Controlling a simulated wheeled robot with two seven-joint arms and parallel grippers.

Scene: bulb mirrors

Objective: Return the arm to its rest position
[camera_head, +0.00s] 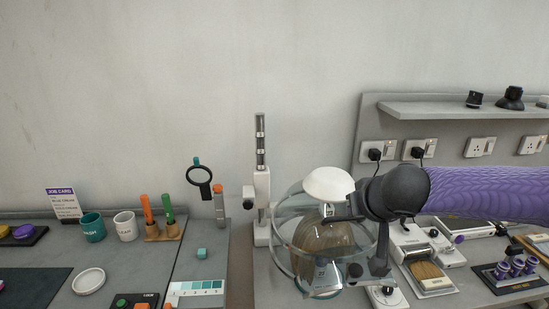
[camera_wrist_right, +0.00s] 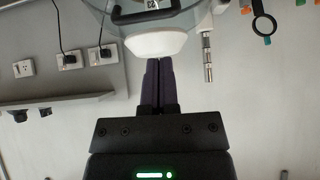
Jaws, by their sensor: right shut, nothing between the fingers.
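My right arm (camera_head: 480,192), in a purple patterned sleeve, reaches in from the right in the head view, with its black wrist (camera_head: 395,190) in front of the bench equipment. The right gripper's fingers (camera_wrist_right: 157,68) show in the wrist view, dark, close together and empty. They point toward a white dome (camera_wrist_right: 155,45), which also shows just left of my wrist in the head view (camera_head: 328,183). I cannot tell whether they touch it. My fingers are hard to make out in the head view. My left gripper is not in view.
A glass vessel (camera_head: 283,225) stands beneath the dome, close to my wrist, with a tall stand (camera_head: 261,185) on its left. A shelf (camera_head: 445,110) and sockets (camera_head: 420,149) are behind my arm. Cups (camera_head: 92,227) and small tools occupy the left bench.

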